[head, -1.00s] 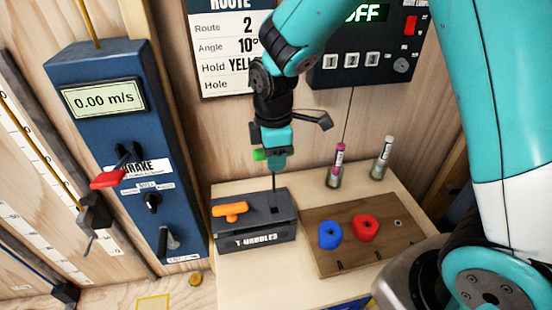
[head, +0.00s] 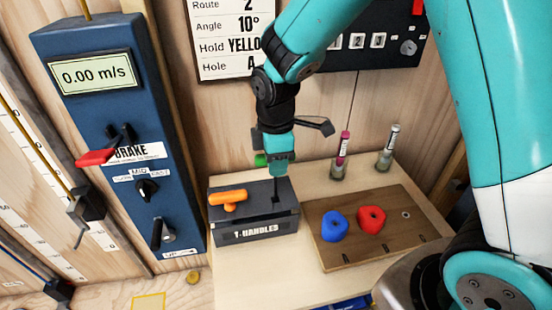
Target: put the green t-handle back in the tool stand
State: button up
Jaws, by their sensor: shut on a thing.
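The tool stand (head: 255,236) is a dark grey box labelled T-HANDLES on the wooden table. An orange t-handle (head: 229,198) sits in its left part. The green t-handle (head: 261,160) shows as a green end at the left of my gripper (head: 279,168), which is shut on it above the right part of the stand. The handle's dark shaft points down toward the slot in the stand's top. I cannot tell how deep its tip is in the slot.
A wooden board (head: 345,256) with a blue hold (head: 334,226) and a red hold (head: 371,219) lies right of the stand. Two small bottles (head: 341,160) (head: 387,152) stand behind it. A blue brake panel (head: 125,140) rises at the left.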

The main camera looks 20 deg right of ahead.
aim_at(276, 197)
jog(key=shift+f+b, duration=3.55)
jog(key=shift+f, duration=1.15)
jog(key=o, duration=1.1)
notch_tip(276, 197, up, 18)
jog(key=shift+f+b, duration=0.25)
jog(key=shift+b, duration=0.15)
jog(key=s+a+m+y, duration=0.1)
jog(key=s+m, duration=0.1)
jog(key=s, duration=0.4)
jog(key=s+a+f+m+y, duration=0.1)
jog(key=s+a+m, duration=0.1)
jog(key=s, duration=0.5)
jog(key=s+a+f+m+y, duration=0.1)
jog(key=s+m+y, duration=0.1)
jog(key=s+m, duration=0.2)
jog(key=shift+s+a+f, duration=0.15)
jog(key=shift+s+a, duration=0.05)
jog(key=shift+s, duration=0.55)
jog(key=shift+s+a+f, duration=0.1)
jog(key=shift+s+a, duration=0.05)
jog(key=shift+s, duration=0.55)
